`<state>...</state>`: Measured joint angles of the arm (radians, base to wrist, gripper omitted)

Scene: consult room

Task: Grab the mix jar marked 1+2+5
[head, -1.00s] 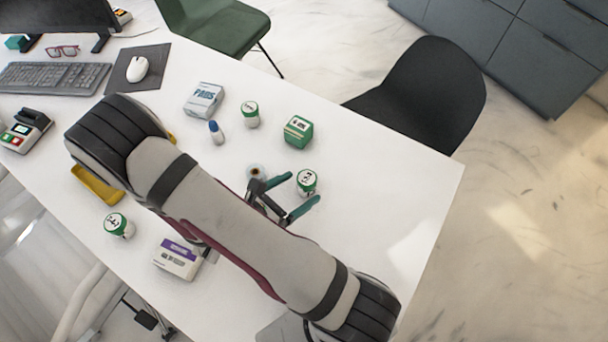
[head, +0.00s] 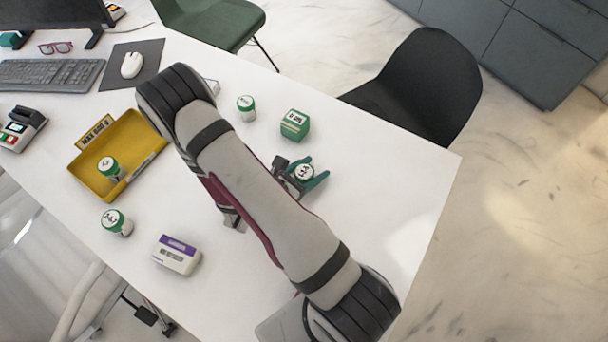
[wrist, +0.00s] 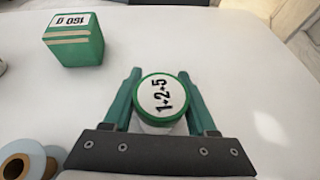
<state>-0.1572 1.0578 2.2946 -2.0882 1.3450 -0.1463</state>
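The mix jar marked 1+2+5 (wrist: 164,96) has a green rim and a white lid label. In the head view the same jar (head: 304,173) stands upright on the white table right of the middle. My gripper (head: 317,167) is around it, with one teal finger on each side. In the wrist view the fingers of my gripper (wrist: 159,73) lie close along both sides of the jar and look shut on it. The lower part of the jar is mostly hidden by the gripper.
A green box (wrist: 73,40) stands just beyond the jar. Other green-lidded jars stand on the table (head: 246,108), at front left (head: 116,222) and in a yellow tray (head: 88,178). A white and purple box (head: 177,255) is near the front edge. The table's right side is clear.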

